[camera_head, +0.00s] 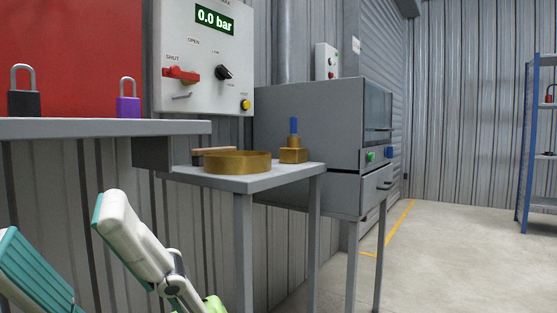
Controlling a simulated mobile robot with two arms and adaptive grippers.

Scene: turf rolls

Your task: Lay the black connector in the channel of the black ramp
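I see no black connector and no black ramp in the head view. A gripper, which I take as my left one (56,216), reaches up from the bottom left. Its two white fingers with teal pads stand wide apart, with nothing seen between them. Its palm and arm are cut off by the lower frame edge. It shows in front of the wall, below the grey shelf (100,127). My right gripper is not in view.
A small grey table (290,176) holds a brass ring-shaped tray (238,167) and a brass block with a blue-topped pin (293,154). A black padlock (24,103) and a purple padlock (128,105) stand on the shelf.

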